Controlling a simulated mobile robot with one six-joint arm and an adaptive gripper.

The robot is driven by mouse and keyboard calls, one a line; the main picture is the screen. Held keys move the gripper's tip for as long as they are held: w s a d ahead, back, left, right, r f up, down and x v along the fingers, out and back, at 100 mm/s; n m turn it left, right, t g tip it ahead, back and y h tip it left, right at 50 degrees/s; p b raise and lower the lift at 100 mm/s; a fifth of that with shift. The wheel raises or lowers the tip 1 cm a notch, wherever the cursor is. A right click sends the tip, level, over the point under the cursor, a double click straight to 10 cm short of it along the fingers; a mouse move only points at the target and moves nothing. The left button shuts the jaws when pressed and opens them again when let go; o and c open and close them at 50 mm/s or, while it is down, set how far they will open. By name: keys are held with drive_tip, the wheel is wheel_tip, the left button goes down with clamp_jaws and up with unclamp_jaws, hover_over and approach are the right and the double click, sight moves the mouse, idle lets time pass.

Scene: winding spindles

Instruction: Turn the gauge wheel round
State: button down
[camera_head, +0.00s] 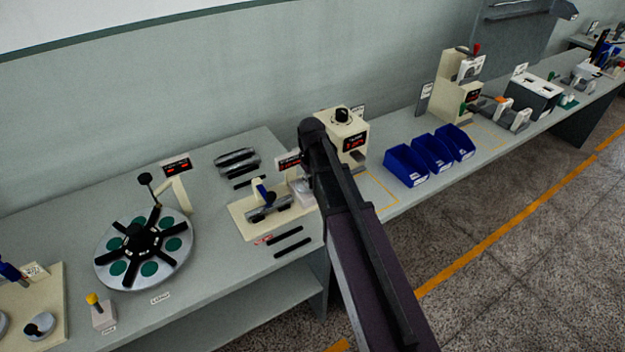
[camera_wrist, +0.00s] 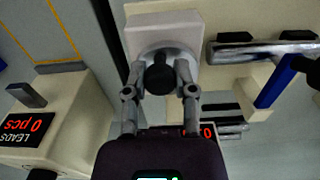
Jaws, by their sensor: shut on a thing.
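The gauge wheel (camera_wrist: 157,50) is a grey disc on a pale square block (camera_wrist: 163,22), with a dark round knob (camera_wrist: 159,75) in front. My gripper (camera_wrist: 160,70) has one finger on each side of the knob and is shut on the wheel assembly. I cannot tell exactly whether the fingertips press the knob or the disc rim. In the head view my arm covers the gripper and the wheel; only part of the pale block (camera_head: 300,191) shows beside the arm.
A cream fixture (camera_head: 249,218) with a blue lever (camera_head: 261,188) stands close on the left. A cream counter box (camera_wrist: 40,120) with a red display reading 0 pcs is near. Blue bins (camera_head: 407,165) stand right; a round dial plate (camera_head: 178,247) lies left.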

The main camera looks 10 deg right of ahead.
drive_tip(key=shift+s+a+m, duration=0.1)
drive_tip(key=shift+a+m, duration=0.1)
drive_tip(key=shift+m, duration=0.75)
drive_tip(key=shift+s+a+m, duration=0.1)
drive_tip(key=shift+a+m, duration=0.1)
drive_tip(key=shift+m, duration=0.75)
drive_tip(key=shift+c, duration=2.1)
unclamp_jaws()
drive_tip(key=shift+w+d+n, duration=0.1)
drive_tip(key=shift+n, duration=0.3)
